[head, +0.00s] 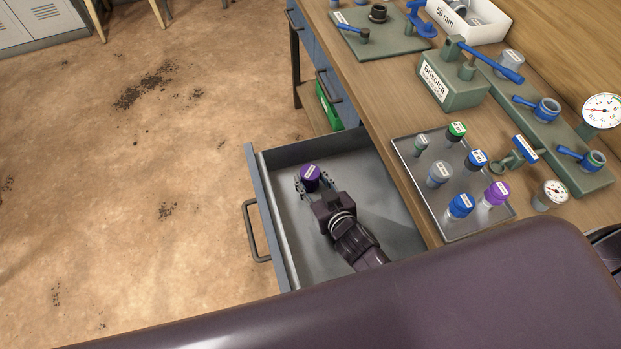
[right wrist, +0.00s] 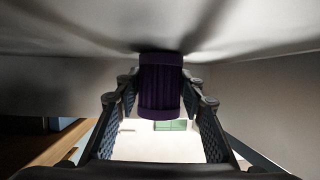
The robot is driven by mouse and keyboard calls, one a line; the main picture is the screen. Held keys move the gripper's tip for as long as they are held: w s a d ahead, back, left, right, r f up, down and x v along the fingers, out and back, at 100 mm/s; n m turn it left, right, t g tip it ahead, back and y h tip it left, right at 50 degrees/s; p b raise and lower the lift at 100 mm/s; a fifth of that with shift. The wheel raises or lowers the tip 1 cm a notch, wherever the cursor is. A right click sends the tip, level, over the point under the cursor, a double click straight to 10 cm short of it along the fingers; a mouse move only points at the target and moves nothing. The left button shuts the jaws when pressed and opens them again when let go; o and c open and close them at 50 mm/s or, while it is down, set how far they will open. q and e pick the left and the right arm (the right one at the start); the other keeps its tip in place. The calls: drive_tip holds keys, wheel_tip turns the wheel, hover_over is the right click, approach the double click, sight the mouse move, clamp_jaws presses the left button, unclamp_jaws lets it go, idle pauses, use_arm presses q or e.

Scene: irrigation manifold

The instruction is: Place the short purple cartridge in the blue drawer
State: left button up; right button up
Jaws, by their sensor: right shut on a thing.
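The short purple cartridge (head: 310,175) has a dark purple cap with a pale label and stands roughly upright inside an open drawer. My right gripper (head: 313,184) is shut on it, with a finger on each side. In the right wrist view the ribbed purple cartridge (right wrist: 160,85) sits between the fingers (right wrist: 160,100), its end at or very close to the drawer's grey floor; I cannot tell if it touches. The open drawer (head: 252,165) has a blue-grey front with a dark handle and a bare grey inside. My left gripper is not in view.
A metal tray (head: 432,205) on the bench holds several capped cartridges, one a purple-capped cartridge (head: 497,193). A green manifold with blue valves (head: 546,110), a gauge (head: 603,110) and a white bin (head: 488,30) stand behind. The drawer around my gripper is clear.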

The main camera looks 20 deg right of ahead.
drive_tip(key=shift+f, duration=0.15)
drive_tip(key=o, duration=1.2)
drive_tip(key=shift+s+r, duration=0.15)
drive_tip(key=shift+r, duration=0.05)
drive_tip(key=v, duration=1.1)
drive_tip(key=shift+s+d, duration=0.1)
drive_tip(key=shift+s, duration=0.25)
